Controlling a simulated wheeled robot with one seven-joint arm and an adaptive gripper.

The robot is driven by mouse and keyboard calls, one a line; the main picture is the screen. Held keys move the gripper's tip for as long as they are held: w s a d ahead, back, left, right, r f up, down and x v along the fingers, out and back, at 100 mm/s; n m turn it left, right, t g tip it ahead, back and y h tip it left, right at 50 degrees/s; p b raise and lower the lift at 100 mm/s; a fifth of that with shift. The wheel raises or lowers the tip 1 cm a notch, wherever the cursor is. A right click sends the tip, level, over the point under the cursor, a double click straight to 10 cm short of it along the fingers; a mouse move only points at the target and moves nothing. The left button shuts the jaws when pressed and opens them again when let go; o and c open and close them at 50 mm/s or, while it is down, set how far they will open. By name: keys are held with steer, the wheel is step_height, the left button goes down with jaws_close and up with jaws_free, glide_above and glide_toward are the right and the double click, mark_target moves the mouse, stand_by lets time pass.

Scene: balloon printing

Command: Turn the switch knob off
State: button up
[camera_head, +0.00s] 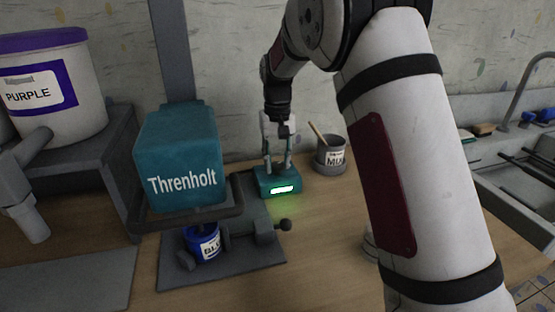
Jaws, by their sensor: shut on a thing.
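The teal switch box (265,188) stands on the wooden worktop just right of the teal machine marked Threnholt (180,165). A bright green-white light shows on the front of the box and casts a green glow on the worktop. My gripper (278,165) points down onto the top of the box, its fingers shut on the switch knob. The knob itself is hidden between the fingers, so its turn angle cannot be seen.
A blue can (198,242) sits under the machine, on its grey base (250,259). A grey mug (331,161) with a wooden stick stands close right of my gripper. A purple-lidded bucket (65,95) is at left; a sink (510,170) is at far right.

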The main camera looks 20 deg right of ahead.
steer(key=n+p, duration=0.1)
steer(key=n, duration=0.4)
steer(key=shift+r, duration=0.1)
steer(key=shift+w+n+p, duration=0.1)
steer(key=shift+n+p, duration=0.35)
steer(key=shift+n, duration=1.95)
steer(key=o, duration=1.1)
steer(key=shift+o, duration=0.2)
